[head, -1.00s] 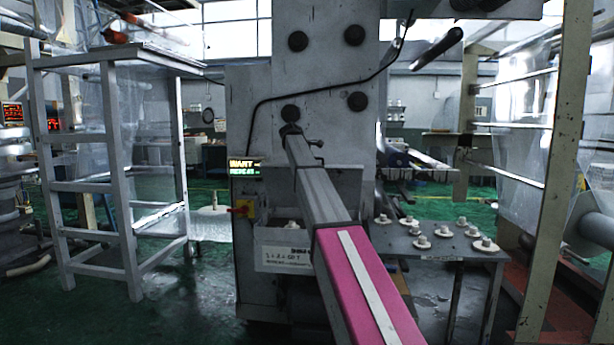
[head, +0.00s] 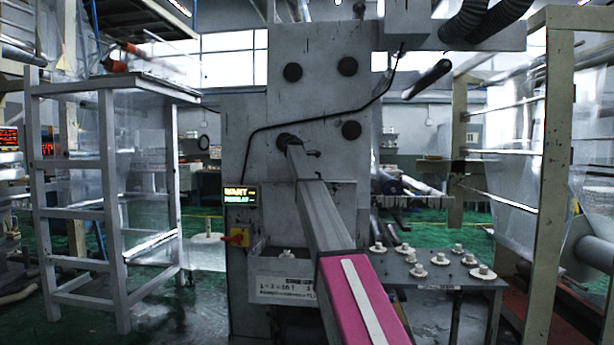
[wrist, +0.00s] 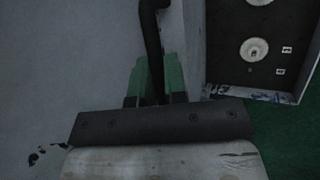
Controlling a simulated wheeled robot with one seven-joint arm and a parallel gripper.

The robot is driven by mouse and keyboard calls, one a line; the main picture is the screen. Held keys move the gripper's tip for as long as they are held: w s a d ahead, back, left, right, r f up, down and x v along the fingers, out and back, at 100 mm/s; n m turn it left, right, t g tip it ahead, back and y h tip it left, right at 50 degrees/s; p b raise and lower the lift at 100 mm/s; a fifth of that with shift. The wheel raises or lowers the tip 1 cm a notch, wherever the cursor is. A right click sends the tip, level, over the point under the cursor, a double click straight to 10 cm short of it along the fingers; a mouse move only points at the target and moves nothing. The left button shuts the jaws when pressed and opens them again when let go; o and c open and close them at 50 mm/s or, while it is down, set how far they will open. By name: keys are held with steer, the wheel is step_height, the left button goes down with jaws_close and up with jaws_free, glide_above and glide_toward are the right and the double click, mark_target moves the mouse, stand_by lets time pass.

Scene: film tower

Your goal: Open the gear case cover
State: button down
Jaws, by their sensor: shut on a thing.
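My gripper shows in the wrist view (wrist: 152,82) with its two green fingers closed on a black bar (wrist: 151,40). The bar runs upward between the fingers and bends near the top of the picture, beside a plain grey surface. In the head view my pink and grey arm reaches to the grey machine (head: 250,185), and its far end hides the grip. I cannot tell which panel is the gear case cover. An open box with a dark inside (wrist: 232,55) and a pale round part (wrist: 254,49) lies right of the fingers.
A white-labelled box (head: 285,289) sits low on the machine front, with a lit display (head: 240,194) and a red switch (head: 238,237) to its left. A table (head: 440,283) with several pale parts stands right. A white frame (head: 112,200) stands left.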

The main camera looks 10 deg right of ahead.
steer(key=c, duration=1.2)
jaws_free()
steer(key=shift+f, duration=0.1)
steer(key=v, duration=1)
steer(key=shift+s+a+r, duration=0.1)
steer(key=shift+a+r, duration=0.1)
steer(key=shift+r, duration=0.15)
